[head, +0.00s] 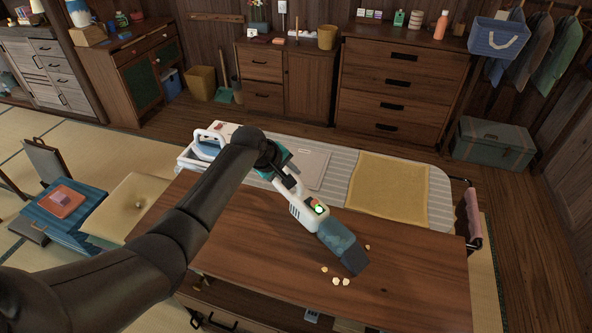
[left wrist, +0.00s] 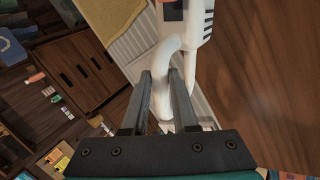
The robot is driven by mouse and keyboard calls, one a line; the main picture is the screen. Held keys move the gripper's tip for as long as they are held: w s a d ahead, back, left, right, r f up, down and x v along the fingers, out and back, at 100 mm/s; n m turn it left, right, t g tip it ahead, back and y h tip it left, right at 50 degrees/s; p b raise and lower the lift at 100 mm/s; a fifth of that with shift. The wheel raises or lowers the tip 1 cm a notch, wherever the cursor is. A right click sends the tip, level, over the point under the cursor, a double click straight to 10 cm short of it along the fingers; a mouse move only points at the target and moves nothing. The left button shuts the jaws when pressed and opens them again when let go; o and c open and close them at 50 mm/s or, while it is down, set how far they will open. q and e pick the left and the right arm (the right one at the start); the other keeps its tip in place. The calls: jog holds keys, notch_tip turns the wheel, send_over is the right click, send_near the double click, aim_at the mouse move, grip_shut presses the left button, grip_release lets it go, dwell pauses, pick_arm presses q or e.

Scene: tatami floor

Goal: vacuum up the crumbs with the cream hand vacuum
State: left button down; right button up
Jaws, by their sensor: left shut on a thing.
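The cream hand vacuum (head: 308,214) is in the head view, over the wooden table, with its dark blue-grey nozzle (head: 343,246) tilted down to the right near the table top. A green light shows on its body. My left gripper (head: 287,180) is shut on the vacuum's handle; the left wrist view shows the handle (left wrist: 168,75) between the two fingers (left wrist: 161,95). Several pale crumbs (head: 341,281) lie on the table just below and beside the nozzle, one near its right edge. The nozzle may hide others. My right gripper is not in view.
The wooden table (head: 424,277) is clear to the right. A pink cloth (head: 473,215) hangs near the table's right end.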

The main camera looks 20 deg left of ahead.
pick_arm(q)
jog(key=shift+s+a, duration=1.35)
jog(key=shift+a, duration=2.65)
jog(key=shift+w+d+b, duration=1.25)
jog(key=shift+w+b, duration=2.1)
jog(key=shift+w, duration=0.8)
jog(key=shift+w+d+p, duration=0.55)
jog(key=shift+d+p, duration=0.8)
jog(key=shift+d, duration=2.15)
jog(key=shift+r+p, duration=2.95)
jog(key=shift+p, duration=0.1)
